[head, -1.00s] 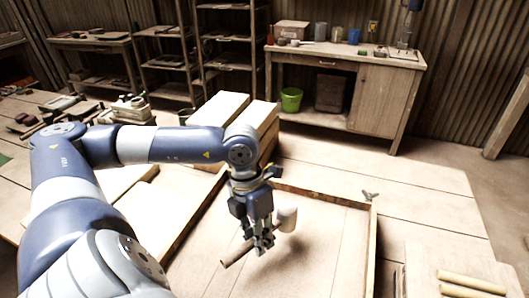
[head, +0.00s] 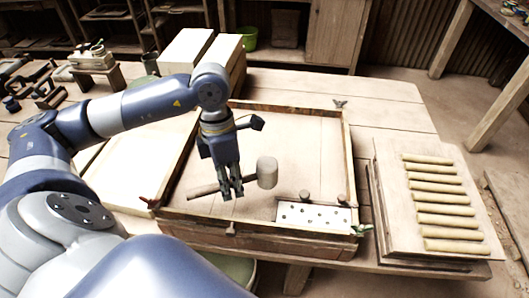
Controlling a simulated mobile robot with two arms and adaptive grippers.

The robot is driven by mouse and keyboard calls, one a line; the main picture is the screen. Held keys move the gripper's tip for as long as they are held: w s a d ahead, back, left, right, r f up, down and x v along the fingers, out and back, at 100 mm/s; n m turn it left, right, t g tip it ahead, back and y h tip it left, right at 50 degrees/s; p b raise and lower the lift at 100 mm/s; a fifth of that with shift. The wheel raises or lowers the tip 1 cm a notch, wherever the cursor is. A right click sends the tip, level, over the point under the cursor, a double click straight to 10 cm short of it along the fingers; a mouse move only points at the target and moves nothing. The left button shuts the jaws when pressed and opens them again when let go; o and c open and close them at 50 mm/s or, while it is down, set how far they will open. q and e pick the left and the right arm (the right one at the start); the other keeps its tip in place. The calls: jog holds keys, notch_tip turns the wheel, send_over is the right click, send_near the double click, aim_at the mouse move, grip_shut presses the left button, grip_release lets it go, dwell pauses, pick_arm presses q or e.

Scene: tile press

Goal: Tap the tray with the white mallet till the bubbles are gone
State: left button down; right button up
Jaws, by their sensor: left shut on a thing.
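My left gripper (head: 232,193) is shut on the handle of the white mallet (head: 267,172). The mallet's pale round head is to the right of the fingers and its brown handle sticks out to the left. It is held over the large wooden framed tray (head: 347,150); I cannot tell how high. A white rectangular tray (head: 313,216) with several dark dots, perhaps the bubbles, lies in the front right corner of the frame, apart from the mallet. Two small brown knobs stand at its back edge. My right gripper is out of view.
To the right, a board (head: 389,171) holds several tan rolls (head: 440,208). Pale blocks (head: 186,48) stand behind the wooden frame. Small tools and a little stand (head: 97,72) are at the far left. The frame's floor is mostly clear.

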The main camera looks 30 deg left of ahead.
pick_arm(q)
jog(key=m, duration=0.1)
jog(key=d+m, duration=0.1)
jog(key=m, duration=0.1)
jog(key=shift+w+d+r, duration=0.1)
jog(key=shift+d+r, duration=0.1)
jog(key=shift+d, duration=0.05)
jog(key=d+m+y, duration=0.1)
jog(key=m, duration=0.3)
jog(key=w+d+m+y, duration=0.1)
jog(key=d+m, duration=0.1)
jog(key=m, duration=0.3)
jog(key=d+r+m, duration=0.1)
jog(key=d+m, duration=0.1)
jog(key=m, duration=0.2)
jog(key=shift+w+m+g+y, duration=0.25)
jog(key=shift+m+g+y, duration=0.05)
jog(key=shift+y, duration=0.1)
jog(key=d+m, duration=0.1)
jog(key=m, duration=0.3)
jog(key=w+d+m+t+y, duration=0.1)
jog(key=d+m, duration=0.1)
jog(key=m, duration=0.2)
jog(key=d+m+t, duration=0.1)
jog(key=m, duration=0.3)
jog(key=shift+w+d+r, duration=0.15)
jog(key=shift+d+r, duration=0.05)
jog(key=shift+r, duration=0.2)
jog(key=shift+a+f, duration=0.1)
jog(key=shift+a, duration=0.1)
